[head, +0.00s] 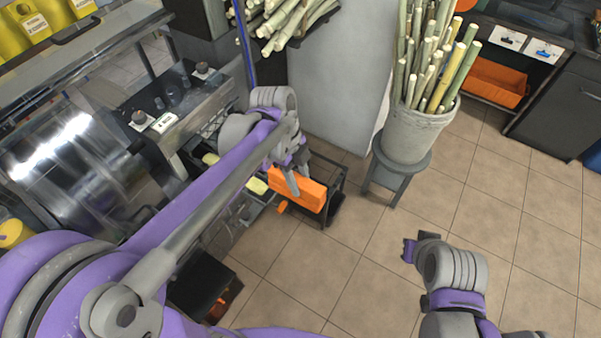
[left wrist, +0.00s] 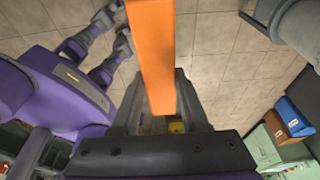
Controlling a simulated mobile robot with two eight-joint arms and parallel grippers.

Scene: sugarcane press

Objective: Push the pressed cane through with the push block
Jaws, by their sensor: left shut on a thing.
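The orange push block (head: 300,191) is held in my left gripper (head: 293,183), beside a dark metal frame at the press's right end. In the left wrist view the block (left wrist: 156,50) sticks out beyond the fingers (left wrist: 160,105), which are shut on it. A pale yellow-green piece (head: 256,185), which looks like cane, lies to the left of the block; another pale bit (head: 210,158) shows farther left. My arm hides part of the space between them. The steel press (head: 70,150) stands at the left. My right gripper (head: 410,250) is over bare floor, its opening unclear.
A grey bucket of cane (head: 413,135) stands on a stool (head: 400,178) to the right of the frame. More cane (head: 285,20) lies at the top. A dark cabinet (head: 556,115) is at the far right. The tiled floor in front is clear.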

